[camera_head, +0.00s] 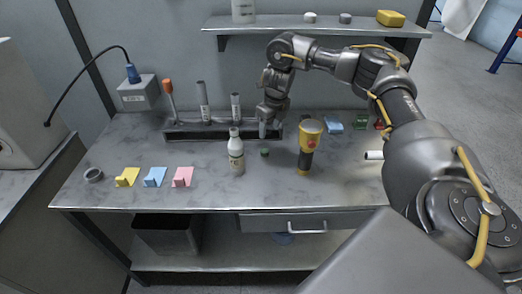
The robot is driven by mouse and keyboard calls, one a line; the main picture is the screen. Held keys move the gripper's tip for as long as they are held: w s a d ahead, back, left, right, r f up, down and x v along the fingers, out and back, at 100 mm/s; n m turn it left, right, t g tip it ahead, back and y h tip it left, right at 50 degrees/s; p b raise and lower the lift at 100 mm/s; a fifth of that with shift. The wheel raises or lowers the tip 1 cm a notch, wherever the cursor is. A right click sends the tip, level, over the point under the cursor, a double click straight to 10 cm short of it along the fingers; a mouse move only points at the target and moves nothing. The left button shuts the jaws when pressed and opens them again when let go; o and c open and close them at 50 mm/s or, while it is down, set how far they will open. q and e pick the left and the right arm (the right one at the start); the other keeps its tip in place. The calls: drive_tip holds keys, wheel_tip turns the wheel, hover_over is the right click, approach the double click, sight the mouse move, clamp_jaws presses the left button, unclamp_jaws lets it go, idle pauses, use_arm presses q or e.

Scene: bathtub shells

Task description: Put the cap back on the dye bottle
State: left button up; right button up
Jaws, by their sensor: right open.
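The white bottle (236,158), which looks like the dye bottle, stands upright on the grey table with a narrow white top. A small dark green piece (264,152), which may be the cap, lies on the table just right of the bottle. My right gripper (268,118) points down behind the green piece, over the right part of the dark rack (188,132). Its jaws are open, but the fingertips are small and hard to make out against the rack. My left gripper is not in view.
A yellow and black flashlight (308,148) stands close right of the green piece. Yellow, blue and pink pieces (155,177) lie at the front left, beside a grey ring (93,175). Several tubes stand in the rack. A shelf (310,26) hangs above the back edge.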

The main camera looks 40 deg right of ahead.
sight(265, 150)
drive_tip(key=f, duration=0.1)
drive_tip(key=w+f, duration=0.1)
drive_tip(key=f, duration=0.1)
drive_tip(key=shift+a+f+b, duration=0.1)
drive_tip(key=shift+f+b, duration=0.15)
drive_tip(key=shift+b, duration=0.15)
wheel_tip(265, 150, down, 2)
drive_tip(key=shift+f, duration=0.1)
drive_tip(key=shift+w, duration=0.1)
drive_tip(key=shift+f, duration=0.35)
drive_tip(key=f, duration=0.1)
drive_tip(key=f+p, duration=0.1)
drive_tip(key=f, duration=0.1)
drive_tip(key=shift+w+f, duration=0.2)
drive_tip(key=shift+w, duration=0.1)
drive_tip(key=shift+f, duration=0.6)
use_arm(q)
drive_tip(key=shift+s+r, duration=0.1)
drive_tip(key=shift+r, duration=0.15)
use_arm(e)
drive_tip(key=shift+a, duration=0.1)
